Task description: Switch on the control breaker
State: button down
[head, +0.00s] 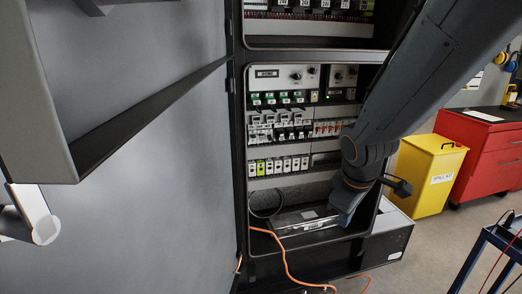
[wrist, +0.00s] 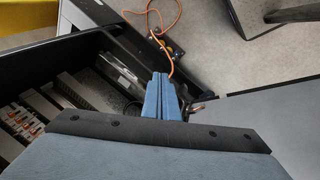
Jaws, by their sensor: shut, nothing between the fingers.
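An open control cabinet (head: 243,150) fills the middle of the head view. It holds rows of small breakers and terminals: a row with green parts (head: 284,98), a row of black and white breakers (head: 283,131), orange-marked ones (head: 328,128), and a lower white row (head: 284,165) with yellow-green ones at its left. I cannot tell which one is the control breaker or read its position. My gripper (head: 340,207) is low at the cabinet's right front, below the rows. The wrist view shows its blue fingers (wrist: 162,97) closed together and empty; the orange-marked breakers (wrist: 27,125) are off to the left.
The large grey cabinet door (head: 140,150) stands open at left. An orange cable (head: 284,255) hangs from the cabinet bottom to the floor. A yellow bin (head: 428,175) and a red tool chest (head: 482,150) stand at right. A blue cart (head: 490,245) is at lower right.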

aim_at(252, 136)
jog(key=w+a+r+n+t+y+b, duration=0.1)
jog(key=w+a+n+t+b, duration=0.1)
jog(key=w+a+n, duration=0.5)
jog(key=w+a+r+n+t+y+b, duration=0.1)
jog(key=w+a+n+b, duration=0.4)
jog(key=w+n, duration=0.8)
jog(key=w+a+r+n+t+y+b, duration=0.2)
jog(key=w+a+r+n+t+b, duration=0.1)
jog(key=w+a+n, duration=0.7)
jog(key=shift+w+a+r+t+b, duration=0.25)
jog(key=shift+w+a+t+b, duration=0.35)
jog(key=shift+w, duration=1.35)
jog(key=shift+d, duration=0.1)
